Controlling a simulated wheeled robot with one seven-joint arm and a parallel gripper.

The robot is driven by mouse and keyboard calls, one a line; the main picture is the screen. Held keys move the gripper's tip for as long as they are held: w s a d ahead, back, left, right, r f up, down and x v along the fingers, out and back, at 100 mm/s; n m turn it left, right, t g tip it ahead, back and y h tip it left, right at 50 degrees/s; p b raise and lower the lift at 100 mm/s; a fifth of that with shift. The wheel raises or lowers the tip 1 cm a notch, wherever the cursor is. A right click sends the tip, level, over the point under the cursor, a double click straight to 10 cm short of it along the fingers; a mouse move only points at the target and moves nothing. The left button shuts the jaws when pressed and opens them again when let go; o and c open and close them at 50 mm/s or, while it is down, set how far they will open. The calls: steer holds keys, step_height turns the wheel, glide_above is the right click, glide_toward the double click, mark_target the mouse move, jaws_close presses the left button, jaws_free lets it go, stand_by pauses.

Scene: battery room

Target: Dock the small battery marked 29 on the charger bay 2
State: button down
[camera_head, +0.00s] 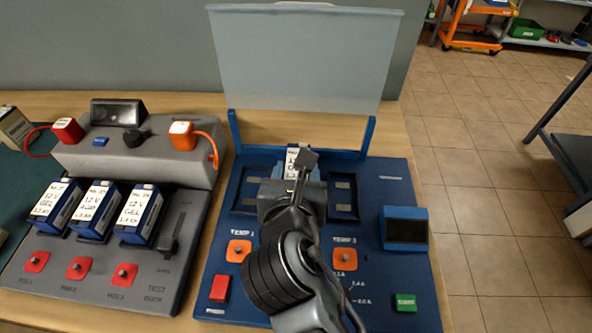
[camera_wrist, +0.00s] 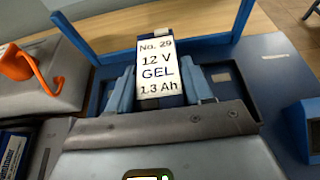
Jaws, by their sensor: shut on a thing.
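The small battery (camera_wrist: 158,65) has a white label reading No. 29, 12 V GEL, 1.3 Ah. My gripper (camera_wrist: 158,85) is shut on it, with one finger on each side. In the head view my gripper (camera_head: 295,168) and the battery (camera_head: 292,149) are over the middle of the blue charger (camera_head: 378,172), partly hidden by my arm. A dark bay frame (camera_head: 343,197) shows to the right, above TEMP 2, and another (camera_head: 245,195) to the left, above TEMP 1. I cannot tell the battery's height above the charger.
The charger's clear lid (camera_head: 305,60) stands open behind its blue frame. A grey test bench (camera_head: 165,270) with several batteries (camera_head: 139,214) stands to the left. A small blue display box (camera_head: 404,228) is at the charger's right. Free floor lies beyond the table's right edge.

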steer(key=shift+f+b, duration=1.25)
steer(key=shift+b, duration=0.05)
steer(key=shift+p, duration=1.35)
steer(key=shift+f, duration=0.55)
stand_by(0.7)
steer(key=c, duration=0.7)
jaws_free()
steer(key=shift+c, duration=0.2)
steer(key=shift+s+f, duration=0.1)
steer(key=shift+f, duration=0.05)
